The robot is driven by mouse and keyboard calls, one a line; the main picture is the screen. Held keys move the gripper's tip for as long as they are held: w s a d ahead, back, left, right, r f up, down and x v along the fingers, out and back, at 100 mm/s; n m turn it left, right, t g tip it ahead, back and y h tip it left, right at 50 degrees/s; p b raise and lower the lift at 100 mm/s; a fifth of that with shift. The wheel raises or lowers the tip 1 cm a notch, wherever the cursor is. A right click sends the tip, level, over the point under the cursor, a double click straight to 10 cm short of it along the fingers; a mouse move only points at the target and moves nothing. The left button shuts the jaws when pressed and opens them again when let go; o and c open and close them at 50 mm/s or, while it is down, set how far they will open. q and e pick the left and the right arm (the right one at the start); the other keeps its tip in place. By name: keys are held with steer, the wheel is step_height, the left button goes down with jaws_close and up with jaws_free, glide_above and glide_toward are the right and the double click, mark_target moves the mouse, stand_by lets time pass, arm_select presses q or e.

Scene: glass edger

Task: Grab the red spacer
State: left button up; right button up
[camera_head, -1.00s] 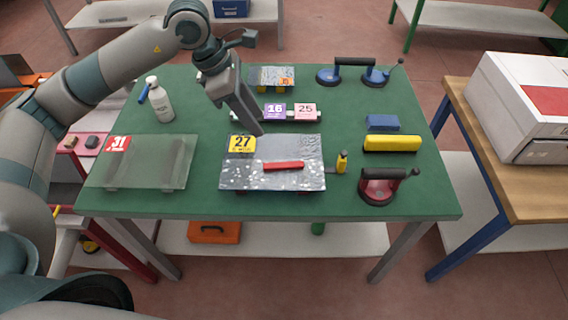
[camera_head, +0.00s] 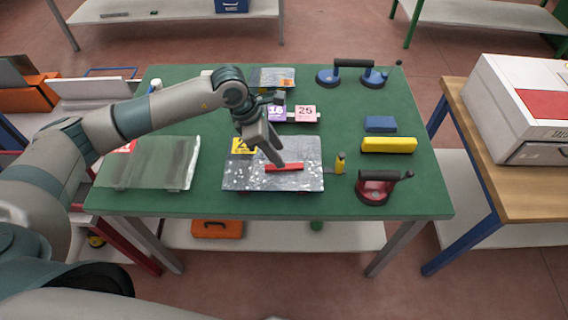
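The red spacer (camera_head: 286,167) is a short red bar lying on a grey speckled plate (camera_head: 255,181) that bears a yellow tag, now partly covered by my arm. My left gripper (camera_head: 279,161) reaches in from the left and points down, its tips right at or just above the left part of the red spacer. I cannot tell whether the tips touch it or whether the fingers are apart. My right gripper is not in view.
A glass pane (camera_head: 158,163) lies left of the plate. A small yellow bottle (camera_head: 340,163), a red suction cup (camera_head: 376,186), a yellow block (camera_head: 388,145) and a blue block (camera_head: 380,124) stand to the right. A double suction lifter (camera_head: 353,72) is at the back.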

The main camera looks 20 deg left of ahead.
arm_select(q)
steer(key=shift+f, duration=0.1)
stand_by(0.3)
steer(key=shift+p+x, duration=0.9)
steer(key=shift+p, duration=0.1)
steer(key=shift+p+x, duration=0.55)
steer(key=shift+x, duration=0.55)
steer(key=shift+d+f, duration=0.15)
steer(key=shift+f, duration=0.4)
steer(key=shift+w, duration=0.1)
steer(key=shift+f, duration=0.1)
steer(key=shift+c, duration=0.3)
jaws_close()
